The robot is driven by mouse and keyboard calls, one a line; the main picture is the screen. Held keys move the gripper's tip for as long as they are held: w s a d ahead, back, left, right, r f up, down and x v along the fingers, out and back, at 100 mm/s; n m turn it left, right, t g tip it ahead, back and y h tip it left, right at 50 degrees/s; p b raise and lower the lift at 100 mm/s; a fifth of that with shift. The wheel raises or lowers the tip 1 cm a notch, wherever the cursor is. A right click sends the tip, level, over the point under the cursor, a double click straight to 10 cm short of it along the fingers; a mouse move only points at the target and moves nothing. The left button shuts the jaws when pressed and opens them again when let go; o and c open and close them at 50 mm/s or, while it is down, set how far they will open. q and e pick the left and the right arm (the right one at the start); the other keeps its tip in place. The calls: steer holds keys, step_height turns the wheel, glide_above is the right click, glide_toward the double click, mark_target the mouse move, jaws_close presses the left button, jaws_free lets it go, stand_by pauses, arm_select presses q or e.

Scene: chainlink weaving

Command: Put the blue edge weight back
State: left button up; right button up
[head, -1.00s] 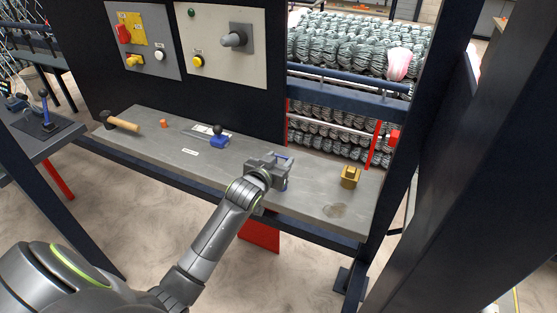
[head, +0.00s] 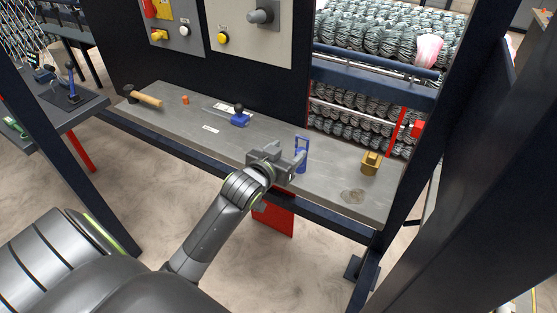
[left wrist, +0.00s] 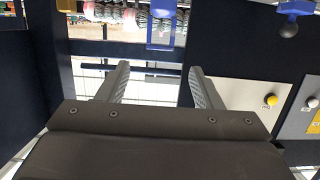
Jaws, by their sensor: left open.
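A blue upright piece with a loop-shaped top (head: 302,152), seemingly the blue edge weight, stands on the grey shelf (head: 330,180). My left gripper (head: 293,166) is open and empty just left of and in front of it, at shelf height. In the left wrist view the blue piece (left wrist: 160,22) shows at the top, beyond the two spread fingers (left wrist: 158,75), apart from them. Its foot is partly hidden by the gripper in the head view. A second blue piece with a dark ball knob (head: 239,116) lies farther left on the shelf. My right gripper is not in view.
A brass-coloured block (head: 371,162) sits on the shelf's right part. A hammer (head: 146,98) and a small orange piece (head: 186,100) lie at its left. A dark panel with buttons (head: 250,30) rises behind; a dark post (head: 425,130) stands at the right.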

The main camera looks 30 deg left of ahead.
arm_select(q)
steer(key=v, duration=0.4)
steer(key=a+f+g, duration=0.3)
steer(key=f+g, duration=0.1)
steer(key=f, duration=1.4)
steer(key=s+a+f+g+y, duration=0.1)
steer(key=s+f+g, duration=0.1)
steer(key=s+f, duration=0.5)
steer(key=s+a+f+g, duration=0.1)
steer(key=s+f, duration=0.2)
steer(key=f, duration=0.9)
steer(key=s+d+f+g, duration=0.1)
steer(key=s+f+g, duration=0.1)
steer(key=s+f, duration=0.4)
steer(key=s+d+f+g, duration=0.2)
steer(key=s+f, duration=0.5)
steer(key=s, duration=0.9)
steer(key=s+d+f+g, duration=0.1)
steer(key=s+f+g, duration=0.2)
steer(key=s+f, duration=0.3)
steer(key=s, duration=0.4)
steer(key=shift+s+d+f+h, duration=0.2)
steer(key=shift+s+d+h, duration=0.05)
steer(key=shift+s+h, duration=0.15)
